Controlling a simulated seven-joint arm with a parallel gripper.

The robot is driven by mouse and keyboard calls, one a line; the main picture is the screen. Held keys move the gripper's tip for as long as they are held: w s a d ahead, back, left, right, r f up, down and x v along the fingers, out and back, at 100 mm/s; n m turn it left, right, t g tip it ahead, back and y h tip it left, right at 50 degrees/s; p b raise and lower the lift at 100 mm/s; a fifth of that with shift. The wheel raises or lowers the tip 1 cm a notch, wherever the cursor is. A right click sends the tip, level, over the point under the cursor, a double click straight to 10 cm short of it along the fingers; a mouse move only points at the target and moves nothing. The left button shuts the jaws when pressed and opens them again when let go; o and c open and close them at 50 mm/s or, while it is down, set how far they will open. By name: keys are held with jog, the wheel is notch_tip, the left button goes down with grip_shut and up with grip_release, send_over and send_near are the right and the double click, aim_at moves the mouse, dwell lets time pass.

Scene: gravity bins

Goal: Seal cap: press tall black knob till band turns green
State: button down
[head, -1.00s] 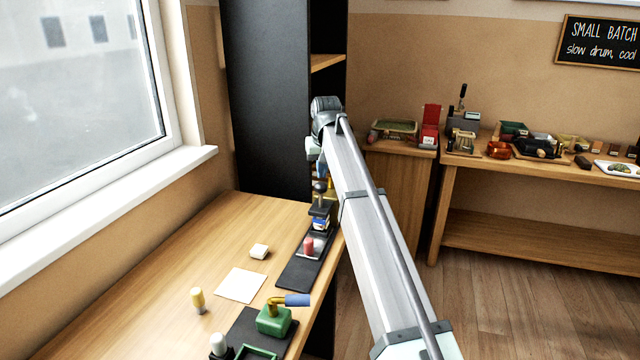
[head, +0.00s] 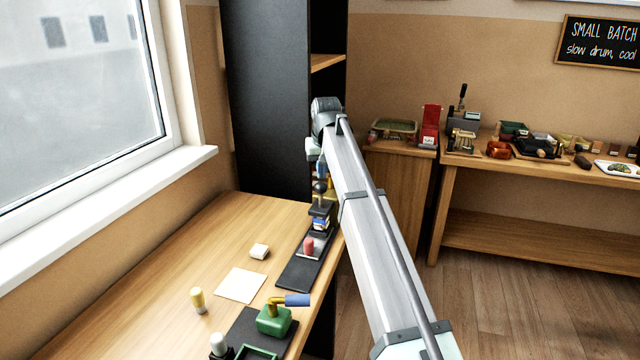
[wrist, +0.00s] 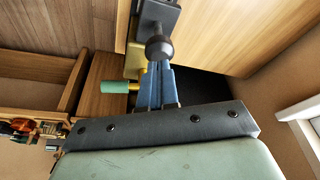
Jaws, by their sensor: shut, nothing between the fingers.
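The tall black knob (head: 320,186) has a round ball top and stands on a dark device at the far right end of the wooden desk. In the wrist view the knob (wrist: 160,48) shows just beyond the fingertips. My gripper (head: 321,171) is shut and empty, with its blue fingers pointing down close above the knob; its fingers also show in the wrist view (wrist: 155,84). I cannot tell whether the fingers touch the knob. The band's colour cannot be made out, and my arm hides part of the device.
The desk's left part is clear. A black cabinet (head: 268,100) stands behind.

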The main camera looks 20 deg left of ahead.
aim_at(321, 185)
jog(key=shift+f, duration=1.6)
jog(key=shift+r, duration=1.2)
jog(key=shift+r, duration=0.1)
jog(key=shift+r, duration=2.35)
